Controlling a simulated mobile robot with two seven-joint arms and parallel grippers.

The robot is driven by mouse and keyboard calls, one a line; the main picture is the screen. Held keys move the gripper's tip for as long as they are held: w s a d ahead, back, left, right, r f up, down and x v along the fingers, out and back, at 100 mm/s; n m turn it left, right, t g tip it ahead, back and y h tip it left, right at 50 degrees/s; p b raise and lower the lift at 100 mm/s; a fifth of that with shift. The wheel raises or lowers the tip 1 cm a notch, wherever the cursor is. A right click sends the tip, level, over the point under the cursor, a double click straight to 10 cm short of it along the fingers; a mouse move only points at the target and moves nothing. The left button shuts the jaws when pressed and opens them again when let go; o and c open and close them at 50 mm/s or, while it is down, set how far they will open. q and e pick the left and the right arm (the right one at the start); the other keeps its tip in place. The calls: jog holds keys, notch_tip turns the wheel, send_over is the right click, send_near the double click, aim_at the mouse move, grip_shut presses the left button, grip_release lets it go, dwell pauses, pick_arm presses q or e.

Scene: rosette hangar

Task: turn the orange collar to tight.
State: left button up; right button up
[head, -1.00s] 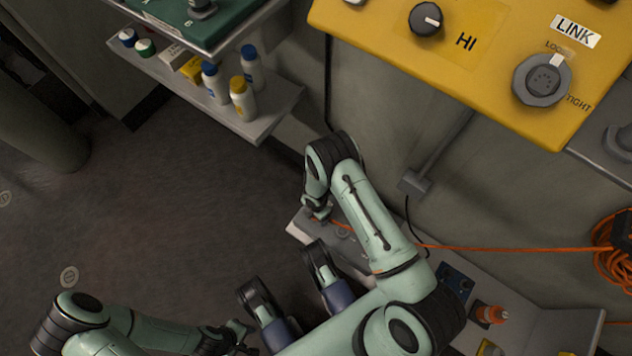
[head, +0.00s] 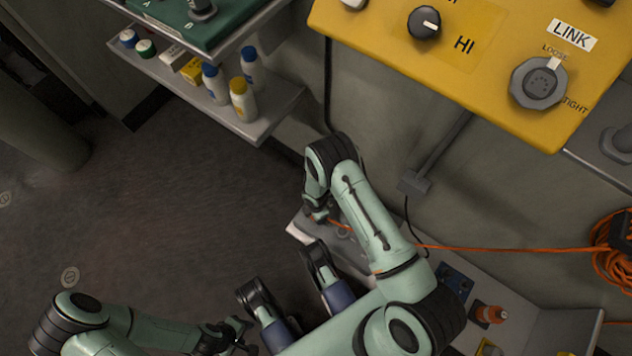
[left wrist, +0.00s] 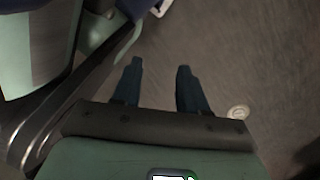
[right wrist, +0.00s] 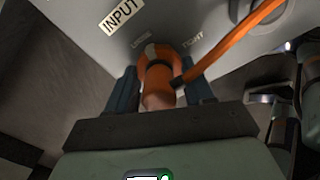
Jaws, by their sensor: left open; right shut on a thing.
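The orange collar (right wrist: 158,75) sits around a plug on a grey panel marked INPUT (right wrist: 121,14), in the right wrist view. LOOSE and TIGHT are printed beside it; a pale mark on its rim lies near LOOSE. My right gripper (right wrist: 148,88) is shut on the collar, one finger at each side. In the head view my right wrist hides the collar, and an orange cable (head: 470,248) runs right from there. My left gripper (head: 240,337) is at the bottom left in the head view; in the left wrist view its fingers (left wrist: 158,85) are apart, empty, above the floor.
A yellow panel (head: 400,65) at the top right has a grey LINK connector (head: 538,83), also marked LOOSE and TIGHT. A shelf (head: 262,128) with several bottles is at upper left. A cable coil (head: 612,262) hangs at right. The left floor is clear.

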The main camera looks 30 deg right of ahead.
jog(key=m, duration=0.3)
jog(key=shift+w+m, duration=0.1)
jog(key=shift+m, duration=0.3)
jog(key=m, duration=0.3)
jog(key=shift+m+p, duration=0.3)
jog(key=shift+p, duration=0.1)
jog(key=m, duration=0.3)
jog(key=shift+d+m, duration=0.1)
jog(key=shift+m, duration=0.2)
pick_arm(q)
jog(key=shift+w+d+r+t, duration=0.1)
jog(key=shift+w+r+t, duration=0.15)
jog(key=shift+w, duration=0.35)
jog(key=shift+w+r+t, duration=0.15)
jog(key=shift+w+r, duration=0.2)
jog(key=shift+w, duration=0.25)
pick_arm(e)
jog(key=shift+w+m, duration=0.1)
jog(key=shift+m, duration=2)
jog(key=o, duration=1)
jog(key=shift+o, duration=0.2)
